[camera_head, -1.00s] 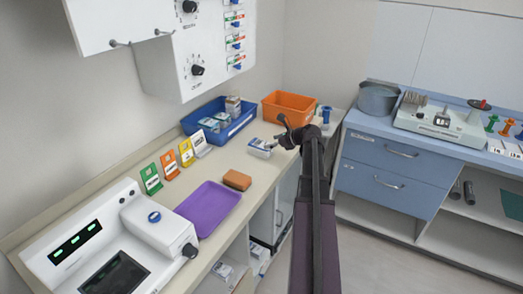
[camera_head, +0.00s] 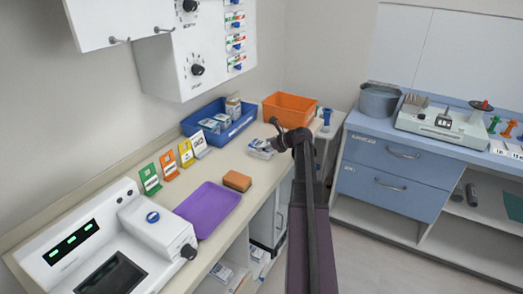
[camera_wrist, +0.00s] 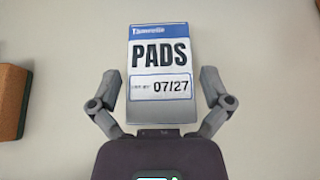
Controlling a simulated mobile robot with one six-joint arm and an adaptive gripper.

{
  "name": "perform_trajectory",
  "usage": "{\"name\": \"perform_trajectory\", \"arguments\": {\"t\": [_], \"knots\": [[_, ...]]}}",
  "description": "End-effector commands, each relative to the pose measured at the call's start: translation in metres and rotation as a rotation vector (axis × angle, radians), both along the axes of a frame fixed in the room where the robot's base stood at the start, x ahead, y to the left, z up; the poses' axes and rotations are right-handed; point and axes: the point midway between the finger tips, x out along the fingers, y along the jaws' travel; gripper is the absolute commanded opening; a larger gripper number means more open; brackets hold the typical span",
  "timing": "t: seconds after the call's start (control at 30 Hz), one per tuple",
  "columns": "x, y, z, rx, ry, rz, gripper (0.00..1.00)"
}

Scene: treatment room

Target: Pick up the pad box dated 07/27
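The pad box (camera_wrist: 160,60) is white with a blue top band and reads "PADS" and "07/27" in the wrist view. It lies on the beige counter, and in the head view the box (camera_head: 260,147) is partly covered by my gripper. My gripper (camera_head: 275,138) is over the box. In the wrist view my gripper (camera_wrist: 160,88) is open, with one finger on each side of the box's lower half. Narrow gaps show between the fingers and the box sides, so it is not gripped.
A brown-orange sponge-like block (camera_head: 237,181) lies left of the box, also at the wrist view's left edge (camera_wrist: 12,100). A purple tray (camera_head: 207,209) is nearer. A blue bin (camera_head: 219,126) with boxes and an orange bin (camera_head: 289,108) stand behind.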

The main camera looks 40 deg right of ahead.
Motion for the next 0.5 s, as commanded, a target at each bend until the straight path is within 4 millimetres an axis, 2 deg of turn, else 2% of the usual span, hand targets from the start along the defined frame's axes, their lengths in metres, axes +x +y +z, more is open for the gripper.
{"name": "perform_trajectory", "arguments": {"t": [0.03, 0.17, 0.2, 0.5], "knots": [[-0.0001, -0.0001, 0.0000, 0.000, 0.000, 0.000, 0.76], [-0.0002, -0.0002, -0.0001, 0.000, 0.000, 0.000, 0.38], [-0.0002, -0.0003, -0.0001, 0.000, 0.000, 0.000, 0.32], [-0.0003, -0.0005, 0.0004, 0.000, 0.000, 0.000, 0.32]]}}
